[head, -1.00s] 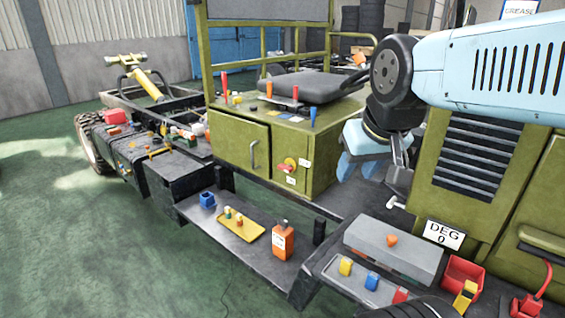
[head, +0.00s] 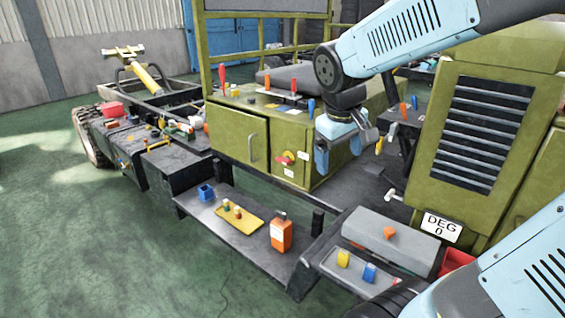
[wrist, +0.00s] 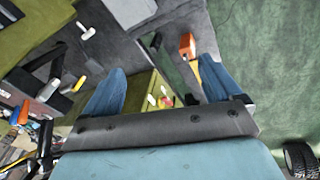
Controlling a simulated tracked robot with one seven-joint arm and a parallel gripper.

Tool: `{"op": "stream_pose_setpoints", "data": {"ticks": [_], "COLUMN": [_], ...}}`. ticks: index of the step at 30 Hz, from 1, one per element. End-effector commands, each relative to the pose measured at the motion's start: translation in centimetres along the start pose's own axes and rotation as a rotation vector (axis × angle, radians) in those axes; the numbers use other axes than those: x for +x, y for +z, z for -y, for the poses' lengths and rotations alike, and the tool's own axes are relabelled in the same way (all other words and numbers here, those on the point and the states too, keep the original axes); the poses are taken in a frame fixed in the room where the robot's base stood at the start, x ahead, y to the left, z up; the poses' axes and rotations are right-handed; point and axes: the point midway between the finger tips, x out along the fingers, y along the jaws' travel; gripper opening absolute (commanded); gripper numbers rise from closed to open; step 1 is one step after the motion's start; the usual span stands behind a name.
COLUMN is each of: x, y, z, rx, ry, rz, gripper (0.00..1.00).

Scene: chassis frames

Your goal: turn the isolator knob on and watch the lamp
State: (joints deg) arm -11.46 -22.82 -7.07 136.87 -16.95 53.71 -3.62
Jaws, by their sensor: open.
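The isolator knob (head: 287,158) is red on a yellow plate, on the front face of the green cabinet (head: 312,158). Two small white labels (head: 303,155) sit beside and below it. In the wrist view a small red and yellow patch, likely the knob (wrist: 167,101), shows between the finger bases, partly hidden by my gripper. My gripper (head: 338,152) has blue fingers, is open and empty, and hangs to the right of the knob, apart from it in the picture. Its spread fingers also show in the wrist view (wrist: 162,68). I cannot make out a lamp for certain.
Below the cabinet, a dark shelf holds an orange bottle (head: 281,232), a yellow tray (head: 255,222) and a blue box (head: 206,194). Upright tool handles (head: 312,106) stand on the cabinet top.

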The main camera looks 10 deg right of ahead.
Motion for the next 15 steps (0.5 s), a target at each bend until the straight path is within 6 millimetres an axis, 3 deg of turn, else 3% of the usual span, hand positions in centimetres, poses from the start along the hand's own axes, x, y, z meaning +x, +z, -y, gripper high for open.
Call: {"op": "stream_pose_setpoints", "data": {"ticks": [15], "x": [9.5], "y": [-8.5], "z": [-1.8], "rx": [-0.454], "ry": [0.226], "rz": [0.308], "gripper": [0.92]}}
